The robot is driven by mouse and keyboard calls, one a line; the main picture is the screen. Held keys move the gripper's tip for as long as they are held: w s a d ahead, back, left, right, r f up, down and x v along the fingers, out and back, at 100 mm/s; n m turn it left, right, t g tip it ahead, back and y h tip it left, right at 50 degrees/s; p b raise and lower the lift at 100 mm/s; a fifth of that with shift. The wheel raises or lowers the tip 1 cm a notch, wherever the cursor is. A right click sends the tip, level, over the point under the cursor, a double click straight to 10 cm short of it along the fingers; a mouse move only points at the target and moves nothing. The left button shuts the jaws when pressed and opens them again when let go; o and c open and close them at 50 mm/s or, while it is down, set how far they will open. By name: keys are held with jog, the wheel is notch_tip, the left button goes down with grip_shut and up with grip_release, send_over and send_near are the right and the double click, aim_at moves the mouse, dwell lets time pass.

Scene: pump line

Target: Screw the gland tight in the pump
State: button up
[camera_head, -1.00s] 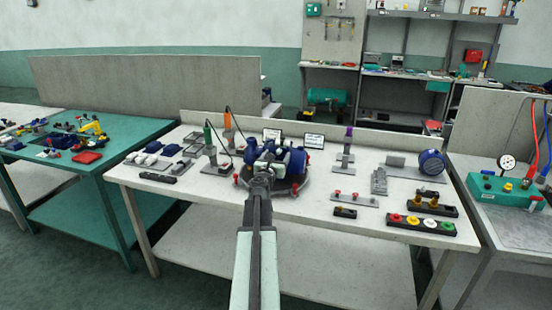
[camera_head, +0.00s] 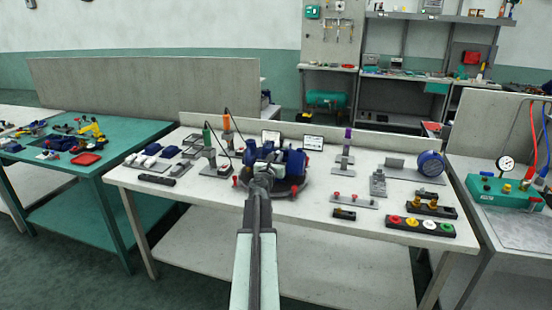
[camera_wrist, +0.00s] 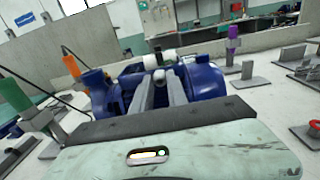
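The blue pump (camera_head: 292,162) sits on a dark round base near the middle of the white bench; it also fills the middle of the wrist view (camera_wrist: 205,82). My gripper (camera_head: 262,172) is at the pump's near side and covers part of it. In the wrist view my gripper's grey fingers (camera_wrist: 160,78) point into the pump's middle, close together. Their tips lie against the pump's outline, and I cannot tell whether they grip anything. A white and black cylindrical part (camera_wrist: 163,57) shows just beyond the tips. I cannot make out the gland for certain.
A green-handled tool (camera_head: 207,136) and an orange-handled tool (camera_head: 227,122) stand left of the pump. A purple-topped post (camera_head: 347,140) and a grey plate with red knobs (camera_head: 354,200) are to the right. The bench's front strip is mostly clear.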

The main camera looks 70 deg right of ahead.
jog(key=o, duration=0.4)
jog(key=shift+c, duration=0.2)
jog(key=n, duration=0.3)
jog(key=n, duration=0.4)
grip_shut()
jog(key=shift+m, duration=1.8)
